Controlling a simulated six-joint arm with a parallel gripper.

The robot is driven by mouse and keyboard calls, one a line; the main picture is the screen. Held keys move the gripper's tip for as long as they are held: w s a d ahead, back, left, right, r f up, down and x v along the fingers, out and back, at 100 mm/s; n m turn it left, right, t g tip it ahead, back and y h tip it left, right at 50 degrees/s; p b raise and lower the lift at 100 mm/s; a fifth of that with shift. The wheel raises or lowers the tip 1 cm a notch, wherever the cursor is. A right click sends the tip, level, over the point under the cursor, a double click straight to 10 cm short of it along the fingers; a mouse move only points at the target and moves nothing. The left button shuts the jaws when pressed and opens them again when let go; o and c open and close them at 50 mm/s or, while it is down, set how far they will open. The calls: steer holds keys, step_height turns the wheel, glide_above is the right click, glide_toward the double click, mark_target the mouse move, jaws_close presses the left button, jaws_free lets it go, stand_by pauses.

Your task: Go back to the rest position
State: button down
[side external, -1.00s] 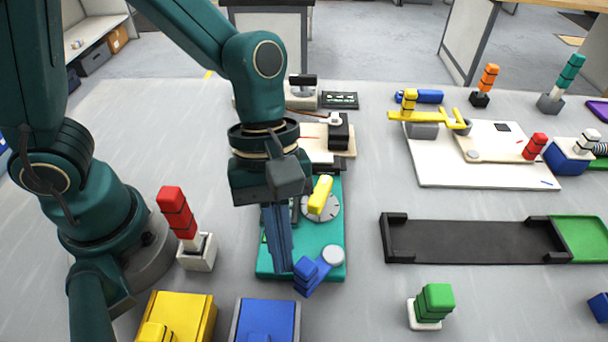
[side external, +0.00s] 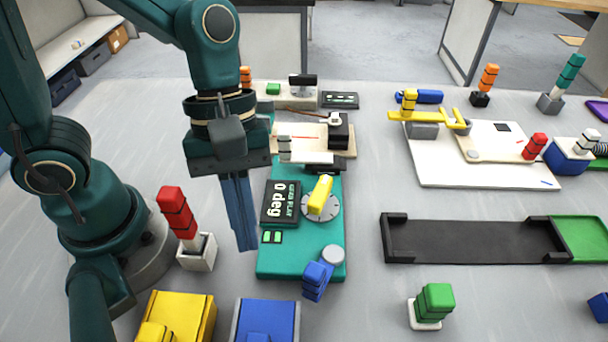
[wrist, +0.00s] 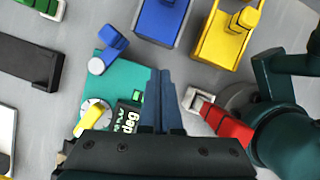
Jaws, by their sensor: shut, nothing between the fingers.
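My gripper (side external: 243,248) is shut and empty, pointing down beside the left edge of the teal panel (side external: 295,262). In the wrist view my gripper (wrist: 161,75) shows its two fingers pressed together. The panel carries a black display (side external: 281,204) reading "0 deg", a yellow lever (side external: 320,195) on a grey dial, and a blue lever (side external: 317,281) on a round grey pivot at its front end. In the wrist view the blue lever (wrist: 110,42) and the yellow lever (wrist: 88,119) both stand clear of my fingers.
A red handle (side external: 177,212) in a white base stands left of my gripper, close to my arm. A yellow box (side external: 185,312) and a blue box (side external: 268,320) lie at the front. A black tray (side external: 470,240) lies right. A green handle (side external: 435,300) stands front right.

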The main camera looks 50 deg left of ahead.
steer(key=s+v, duration=0.1)
steer(key=v, duration=0.6)
steer(key=w+a+m+t+y, duration=0.2)
steer(key=a+m+t, duration=0.5)
steer(key=m, duration=0.5)
steer(key=shift+w+a+r+t+y, duration=0.2)
steer(key=shift+a+r+t+y, duration=0.2)
steer(key=shift+a+y, duration=0.6)
